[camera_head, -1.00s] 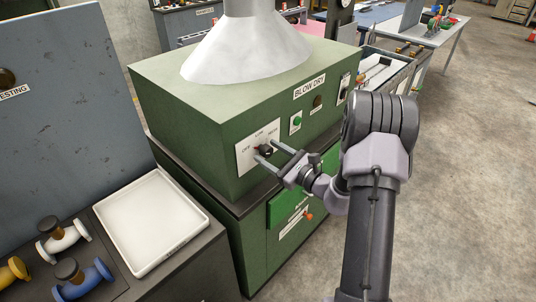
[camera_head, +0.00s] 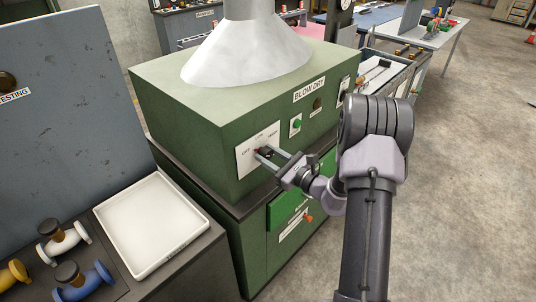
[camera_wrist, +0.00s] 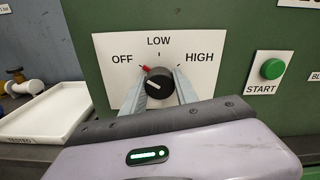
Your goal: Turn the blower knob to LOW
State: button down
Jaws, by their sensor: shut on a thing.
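The black blower knob (camera_wrist: 159,84) is on a white plate (camera_wrist: 182,50) marked OFF, LOW and HIGH on the green BLOW DRY cabinet. In the wrist view its red mark (camera_wrist: 145,68) is at the upper left, by the OFF tick and away from LOW at the top. My gripper (camera_wrist: 158,88) is shut on the knob, one finger at its left and one at its right. In the head view, my gripper (camera_head: 265,158) reaches the plate from the right and hides much of the knob.
A green START button (camera_wrist: 271,69) is right of the plate. A white tray (camera_head: 205,232) lies on the bench to the left, near several pipe fittings. A grey metal hood (camera_head: 245,55) stands on the cabinet. Open floor is at the right.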

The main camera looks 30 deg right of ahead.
jog(key=m+p, duration=0.4)
jog(key=m, duration=0.1)
jog(key=shift+r+m, duration=0.1)
jog(key=shift+m, duration=0.3)
jog(key=m+p, duration=0.3)
jog(key=m, duration=0.2)
jog(key=shift+m, duration=0.3)
jog(key=c, duration=0.9)
grip_release()
jog(key=shift+c, duration=0.2)
jog(key=p+v, duration=0.2)
jog(key=v, duration=1.5)
jog(key=shift+s, duration=0.25)
